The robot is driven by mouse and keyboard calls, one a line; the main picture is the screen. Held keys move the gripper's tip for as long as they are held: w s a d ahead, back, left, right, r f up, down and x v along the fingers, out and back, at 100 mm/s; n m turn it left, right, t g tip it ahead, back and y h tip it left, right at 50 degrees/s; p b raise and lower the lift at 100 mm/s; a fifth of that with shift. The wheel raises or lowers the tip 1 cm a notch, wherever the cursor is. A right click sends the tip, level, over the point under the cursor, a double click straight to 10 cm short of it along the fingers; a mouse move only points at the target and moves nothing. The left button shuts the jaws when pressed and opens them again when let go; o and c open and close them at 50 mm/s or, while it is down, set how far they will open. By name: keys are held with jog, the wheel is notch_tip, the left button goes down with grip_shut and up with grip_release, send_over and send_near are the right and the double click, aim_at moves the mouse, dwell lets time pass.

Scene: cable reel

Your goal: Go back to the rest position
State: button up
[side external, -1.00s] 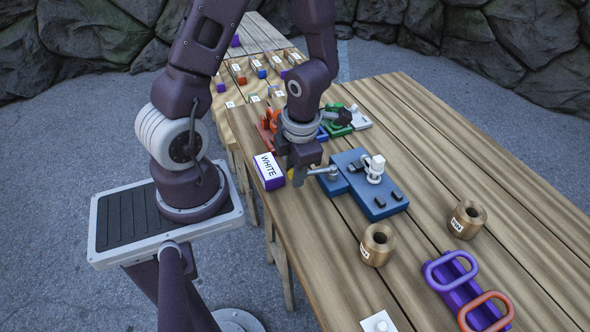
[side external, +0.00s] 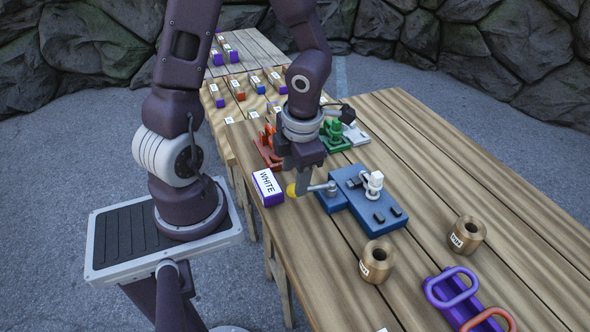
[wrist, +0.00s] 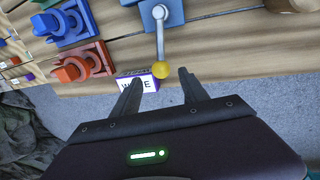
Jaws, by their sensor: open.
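My gripper (side external: 303,192) is open and points down at the left end of the blue machine (side external: 368,208), over the near table edge. The machine has a grey crank arm (side external: 320,188) ending in a yellow ball knob (side external: 291,190). In the wrist view, the knob (wrist: 161,70) shows between the tips of my open gripper (wrist: 160,77), with a gap on each side. The crank arm (wrist: 160,38) runs from it to the blue machine (wrist: 172,12). In the side view, one finger stands close in front of the crank.
A purple box labelled WHITE (side external: 267,187) stands just left of my gripper. Red (side external: 268,150) and green (side external: 335,135) fixtures are behind. Two brass cylinders (side external: 377,262) (side external: 466,235) and a purple holder with loops (side external: 455,310) stand toward the front right.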

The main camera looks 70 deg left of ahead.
jog(key=shift+d+r, duration=0.25)
jog(key=shift+r, duration=1)
jog(key=shift+r, duration=0.1)
jog(key=s+d+r+m+t, duration=0.2)
jog(key=r+m, duration=0.3)
jog(key=m, duration=0.7)
jog(key=s+d+r+m+t+h, duration=0.1)
jog(key=r+m, duration=0.4)
jog(key=m, duration=0.7)
jog(key=s+d+r+m+t+h, duration=0.1)
jog(key=r+m, duration=0.5)
jog(key=m, duration=0.6)
jog(key=s+d+t, duration=0.1)
jog(key=s+d, duration=0.1)
jog(key=d, duration=0.1)
jog(key=shift+s+d+t, duration=0.15)
jog(key=shift+s+t, duration=0.1)
jog(key=shift+t, duration=0.05)
